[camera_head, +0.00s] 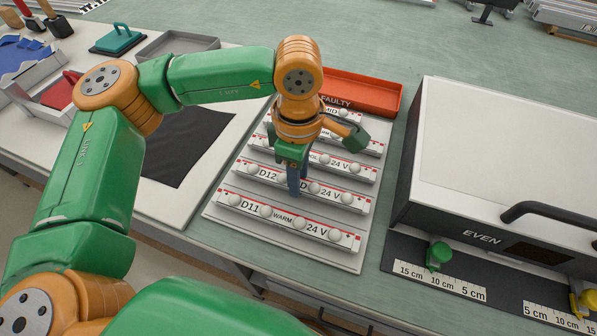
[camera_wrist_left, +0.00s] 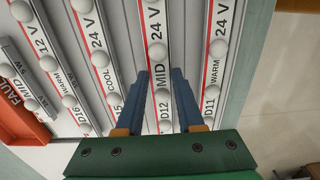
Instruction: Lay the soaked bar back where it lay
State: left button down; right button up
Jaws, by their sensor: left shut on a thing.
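My left gripper (camera_head: 294,186) reaches down over the pale board (camera_head: 213,212) of labelled lamp bars. Its blue fingers (camera_wrist_left: 162,78) stand on both sides of the bar marked D12 MID 24 V (camera_wrist_left: 158,28) and are shut on it. The D12 bar (camera_head: 345,198) has white domes and a red stripe, and lies in line with its row; I cannot tell whether it touches the board. The gripper hides its middle in the head view. The D11 WARM 24 V bar (camera_head: 289,221) lies in front, apart from the fingers. My right gripper is not in view.
More bars (camera_head: 350,170) lie behind D12. A red FAULTY tray (camera_head: 375,95) stands behind the board. A white box marked EVEN (camera_head: 510,150) with a black handle stands right, with a green knob (camera_head: 438,255) on a scale before it. A black mat (camera_head: 190,150) lies left.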

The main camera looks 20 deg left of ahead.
pick_arm(q)
jog(key=shift+f, duration=0.15)
jog(key=c, duration=0.5)
grip_release()
jog(key=shift+r, duration=0.35)
notch_tip(320, 180, up, 12)
jog(key=shift+f, duration=0.15)
